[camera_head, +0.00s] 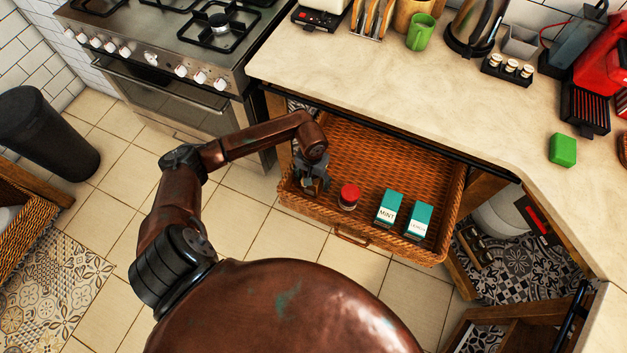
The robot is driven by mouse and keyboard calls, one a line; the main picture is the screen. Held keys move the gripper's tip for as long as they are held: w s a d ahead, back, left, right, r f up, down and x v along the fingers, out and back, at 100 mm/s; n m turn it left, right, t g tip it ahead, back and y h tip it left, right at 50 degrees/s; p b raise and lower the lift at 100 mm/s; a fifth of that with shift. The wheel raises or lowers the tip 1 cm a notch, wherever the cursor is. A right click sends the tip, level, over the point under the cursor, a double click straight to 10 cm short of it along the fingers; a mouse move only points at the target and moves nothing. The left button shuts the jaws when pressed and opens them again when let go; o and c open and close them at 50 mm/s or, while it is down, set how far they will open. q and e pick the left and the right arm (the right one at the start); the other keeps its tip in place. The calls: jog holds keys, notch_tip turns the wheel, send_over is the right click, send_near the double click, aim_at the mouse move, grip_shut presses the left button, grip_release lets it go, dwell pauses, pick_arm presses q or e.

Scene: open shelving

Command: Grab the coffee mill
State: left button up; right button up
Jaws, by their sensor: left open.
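A wicker drawer (375,150) stands pulled out below the counter. My left gripper (312,186) is at the drawer's front left, pointing down and open. Whether something dark stands between or under its fingers is too small to tell. A small jar with a red lid (349,191) stands upright in the drawer just right of the gripper, apart from it. No coffee mill can be clearly made out; it may be hidden by the gripper. My right gripper is not in view.
Two teal boxes, a mint one (389,207) and another (419,221), stand in the drawer's front right. The counter (390,80) overhangs the drawer's back. A stove (170,60) is at left. The drawer's middle is bare.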

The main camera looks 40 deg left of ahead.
pick_arm(q)
jog(key=shift+c, duration=0.4)
jog(key=shift+r, duration=0.1)
jog(key=c, duration=1.6)
jog(key=shift+o, duration=0.2)
